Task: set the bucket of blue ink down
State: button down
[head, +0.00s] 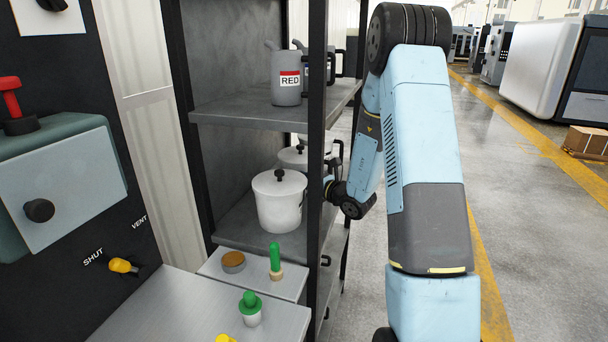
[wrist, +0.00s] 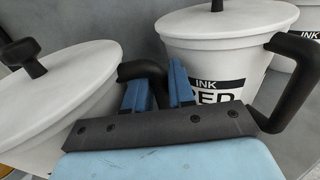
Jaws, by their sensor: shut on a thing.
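A white lidded bucket (head: 278,205) with a black knob is at the front of the lower shelf (head: 236,228). Its label does not show, so its ink colour cannot be told. It is at the left of the wrist view (wrist: 55,90). My gripper (wrist: 160,88) is shut on its black handle (wrist: 148,71). In the head view my gripper is largely hidden by the shelf post. Whether the bucket's base touches the shelf cannot be told. A second white bucket (wrist: 225,48), labelled INK RED, stands close on the right in the wrist view, its handle pointing right.
Grey cans, one marked RED (head: 286,84), stand on the upper shelf (head: 250,113). A dark post (head: 316,130) stands beside my wrist. A third bucket edge shows in the wrist view.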

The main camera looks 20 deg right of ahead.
jog(key=c, duration=1.2)
grip_release()
jog(key=shift+c, duration=0.2)
jog(key=v, duration=1.2)
